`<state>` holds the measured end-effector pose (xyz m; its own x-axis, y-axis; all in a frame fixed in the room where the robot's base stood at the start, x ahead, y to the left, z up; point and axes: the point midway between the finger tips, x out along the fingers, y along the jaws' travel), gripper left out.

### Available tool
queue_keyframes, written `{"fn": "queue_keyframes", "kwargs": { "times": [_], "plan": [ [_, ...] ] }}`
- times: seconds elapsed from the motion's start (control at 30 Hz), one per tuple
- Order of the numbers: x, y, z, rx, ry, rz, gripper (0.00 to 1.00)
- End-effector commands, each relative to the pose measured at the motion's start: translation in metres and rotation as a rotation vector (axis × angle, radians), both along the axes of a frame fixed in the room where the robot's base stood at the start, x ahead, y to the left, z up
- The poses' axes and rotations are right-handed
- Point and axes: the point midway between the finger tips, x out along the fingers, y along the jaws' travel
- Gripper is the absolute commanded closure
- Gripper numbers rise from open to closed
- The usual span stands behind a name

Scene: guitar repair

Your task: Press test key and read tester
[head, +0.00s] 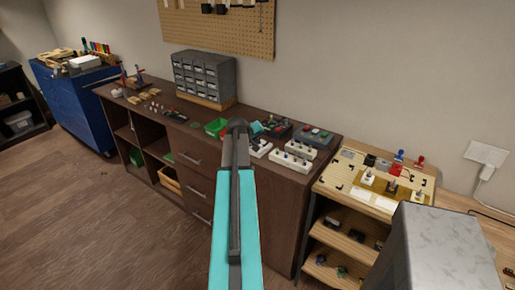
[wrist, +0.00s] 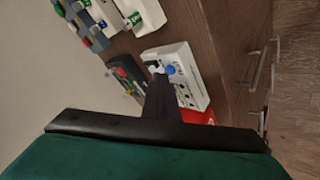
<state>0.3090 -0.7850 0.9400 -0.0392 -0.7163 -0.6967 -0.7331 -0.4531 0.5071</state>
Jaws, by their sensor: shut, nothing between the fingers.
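A white box-shaped device (wrist: 187,62) with a blue round button (wrist: 171,69) lies under my gripper in the wrist view; it looks like the tester. My gripper (wrist: 159,82) is shut and empty, its dark fingers in front of the device's near left part. I cannot tell whether the fingertips touch it. In the head view the white device (head: 261,148) is on the dark bench just right of my arm's end, which partly hides that area. No reading can be made out in either view.
A dark device (head: 276,129), a white box with knobs (head: 291,161) and a unit with coloured buttons (head: 314,135) stand close by on the bench (head: 178,123). A green tray (head: 215,127) is to the left and a grey drawer cabinet (head: 204,77) behind.

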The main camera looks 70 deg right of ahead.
Motion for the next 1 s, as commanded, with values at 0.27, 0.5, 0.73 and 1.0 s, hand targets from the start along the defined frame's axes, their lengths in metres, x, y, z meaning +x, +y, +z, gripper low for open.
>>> {"fn": "queue_keyframes", "kwargs": {
  "times": [0.27, 0.5, 0.73, 1.0],
  "plan": [
    [0.0001, 0.0000, -0.0027, 0.000, 0.000, 0.000, 1.00],
    [0.0001, 0.0000, -0.0046, 0.000, 0.000, 0.000, 1.00],
    [0.0001, 0.0001, -0.0065, 0.000, 0.000, 0.000, 1.00],
    [0.0000, 0.0002, -0.0081, 0.001, 0.000, -0.001, 1.00]
  ]
}}
